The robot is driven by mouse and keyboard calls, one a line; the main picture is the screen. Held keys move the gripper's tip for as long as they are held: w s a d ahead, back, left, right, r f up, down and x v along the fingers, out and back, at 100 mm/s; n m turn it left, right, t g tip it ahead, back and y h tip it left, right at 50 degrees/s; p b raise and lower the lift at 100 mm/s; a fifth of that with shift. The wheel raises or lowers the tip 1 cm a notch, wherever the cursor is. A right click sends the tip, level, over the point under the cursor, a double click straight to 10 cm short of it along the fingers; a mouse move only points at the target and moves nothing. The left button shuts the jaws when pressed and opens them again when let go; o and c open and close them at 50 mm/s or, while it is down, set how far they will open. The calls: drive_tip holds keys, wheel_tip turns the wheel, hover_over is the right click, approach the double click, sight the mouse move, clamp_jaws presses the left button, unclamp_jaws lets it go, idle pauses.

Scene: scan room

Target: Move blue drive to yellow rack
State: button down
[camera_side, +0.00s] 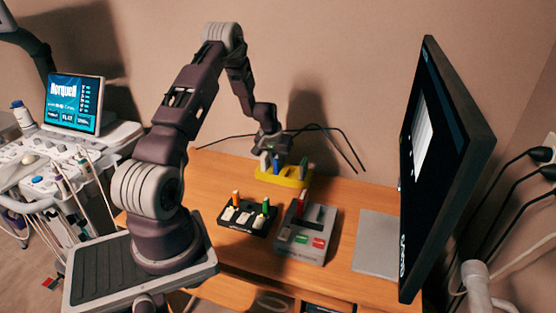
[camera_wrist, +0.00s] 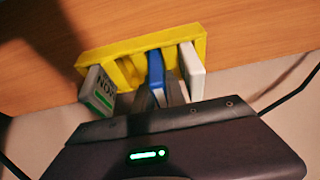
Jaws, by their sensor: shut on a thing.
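The yellow rack (camera_side: 284,178) stands on the desk near the wall. It also fills the upper middle of the wrist view (camera_wrist: 110,55). The blue drive (camera_wrist: 155,68) stands at the rack's middle, and its lower end appears to be in a slot, though how deep I cannot tell. My gripper (camera_wrist: 159,95) is shut on the blue drive from above. In the side view my gripper (camera_side: 273,153) is over the rack, with the blue drive (camera_side: 278,166) below it. A green-marked drive (camera_wrist: 98,93) and a white drive (camera_wrist: 192,70) stand in the rack on either side.
A black rack (camera_side: 247,221) with several drives, one orange-topped and one green, stands nearer on the desk. A large monitor (camera_side: 440,160) stands at right by a grey pad (camera_side: 376,243). Black cables (camera_side: 340,140) run behind the rack.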

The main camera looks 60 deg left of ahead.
drive_tip(key=c, duration=1.3)
unclamp_jaws()
drive_tip(key=shift+f, duration=0.1)
drive_tip(key=shift+o, duration=0.9)
drive_tip(key=shift+r, duration=3.5)
